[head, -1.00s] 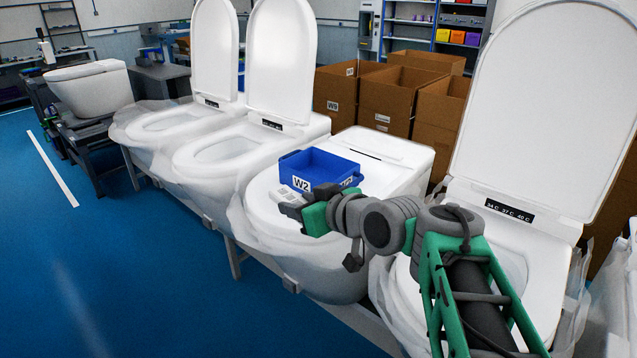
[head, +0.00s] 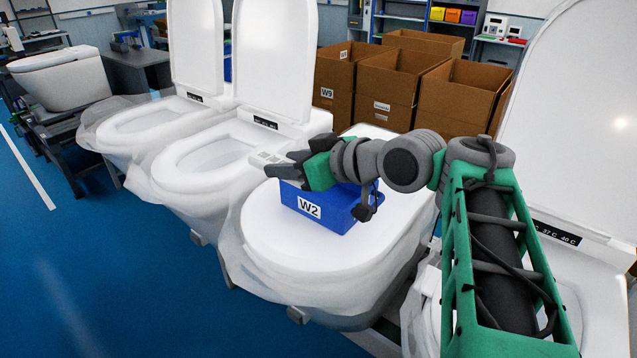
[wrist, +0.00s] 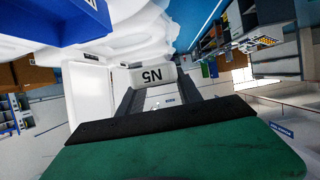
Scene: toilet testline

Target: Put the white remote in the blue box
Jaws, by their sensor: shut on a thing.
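The blue box (head: 318,209), with a W2 label, sits on the closed lid of a white toilet. My gripper (head: 283,165) is at the box's upper left rim in the head view, and my arm passes across the box, hiding its inside. The gripper is shut on the white remote (head: 264,158), whose pale end shows past the fingers. In the wrist view the remote (wrist: 153,76) lies between the fingertips, with dark lettering on its end. The blue box also shows at the upper left of the wrist view (wrist: 60,25), apart from the remote.
Toilets with raised lids stand to the left (head: 275,60) and right (head: 570,110) of the box's toilet. Cardboard boxes (head: 385,85) stand behind. The blue floor (head: 130,260) at left is clear.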

